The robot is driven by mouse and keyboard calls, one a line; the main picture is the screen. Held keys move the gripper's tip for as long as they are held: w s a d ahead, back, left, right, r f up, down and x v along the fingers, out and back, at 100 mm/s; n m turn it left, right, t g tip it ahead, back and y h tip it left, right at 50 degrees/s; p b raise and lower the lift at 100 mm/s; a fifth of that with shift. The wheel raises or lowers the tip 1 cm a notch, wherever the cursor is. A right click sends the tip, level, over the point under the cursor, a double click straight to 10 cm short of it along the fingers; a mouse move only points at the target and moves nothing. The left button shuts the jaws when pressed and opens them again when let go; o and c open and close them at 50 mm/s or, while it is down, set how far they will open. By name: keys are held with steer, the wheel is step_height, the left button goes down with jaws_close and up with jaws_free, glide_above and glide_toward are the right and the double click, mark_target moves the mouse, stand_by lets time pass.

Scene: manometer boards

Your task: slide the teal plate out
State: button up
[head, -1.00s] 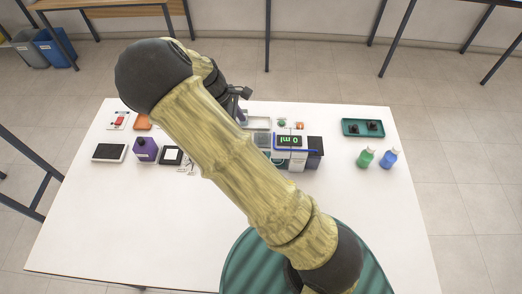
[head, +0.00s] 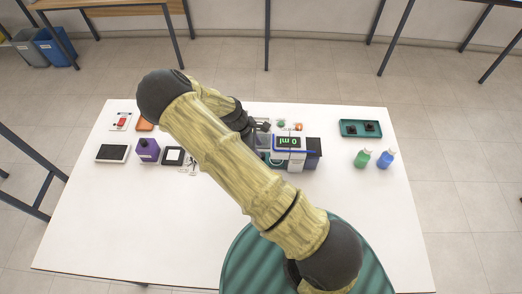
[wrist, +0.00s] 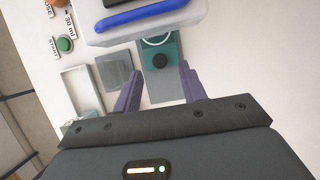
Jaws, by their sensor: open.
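The teal plate (wrist: 172,50) lies in the wrist view under the edge of a white device (wrist: 150,25). It has a round black knob and a pale ring mark. A small part of the plate shows beside the device in the head view (head: 276,161). My gripper (wrist: 160,69) is open, its two purple fingers on either side of the knob in the picture, with nothing between them. I cannot tell how far above the plate they are. In the head view my gripper (head: 262,126) is at the device's left, partly hidden by my arm.
The white device (head: 290,155) has a green display and a blue bar. A green button (wrist: 65,44) and grey blocks lie nearby. The table's front is clear.

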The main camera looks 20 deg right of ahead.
steer(key=shift+p+x, duration=0.4)
steer(key=shift+x, duration=1.7)
jaws_close()
